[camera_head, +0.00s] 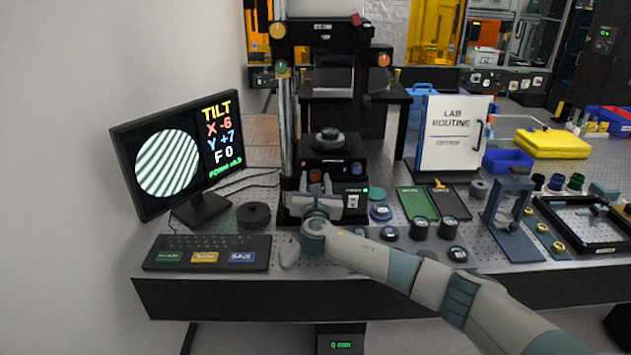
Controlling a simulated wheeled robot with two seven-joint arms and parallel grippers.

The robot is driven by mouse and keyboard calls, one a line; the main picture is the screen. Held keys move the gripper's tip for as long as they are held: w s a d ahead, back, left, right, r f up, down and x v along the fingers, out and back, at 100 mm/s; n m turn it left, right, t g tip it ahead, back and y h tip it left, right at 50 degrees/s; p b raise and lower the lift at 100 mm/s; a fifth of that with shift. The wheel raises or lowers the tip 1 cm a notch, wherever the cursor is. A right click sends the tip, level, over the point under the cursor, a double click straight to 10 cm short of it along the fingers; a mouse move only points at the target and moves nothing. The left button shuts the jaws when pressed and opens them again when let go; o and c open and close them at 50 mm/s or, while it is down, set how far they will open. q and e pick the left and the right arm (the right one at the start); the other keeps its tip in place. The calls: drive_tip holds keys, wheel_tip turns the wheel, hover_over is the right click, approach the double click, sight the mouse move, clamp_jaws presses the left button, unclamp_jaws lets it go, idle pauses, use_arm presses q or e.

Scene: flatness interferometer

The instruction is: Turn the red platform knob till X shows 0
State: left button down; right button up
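The red platform knob (315,175) is low on the front of the black interferometer (337,153). My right gripper (316,184) is at this knob, one finger on each side of it. The fingers stand apart; I cannot tell whether they touch the knob, whose lower part is hidden. The monitor (170,150) on the left shows TILT, X -6, Y +7, F 0 and a small green line below. Its round picture has slanted dark and light stripes. My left gripper is not in view.
A keyboard (207,242) with coloured keys and a dark round piece (254,213) lie left of my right gripper. A green tray (417,203), several small round parts and a blue stand (510,207) are to the right. The LAB ROUTINE board (452,135) stands behind.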

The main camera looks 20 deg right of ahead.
drive_tip(key=c, duration=0.8)
drive_tip(key=shift+o, duration=0.2)
drive_tip(key=shift+f+m, duration=0.1)
drive_tip(key=shift+m, duration=0.2)
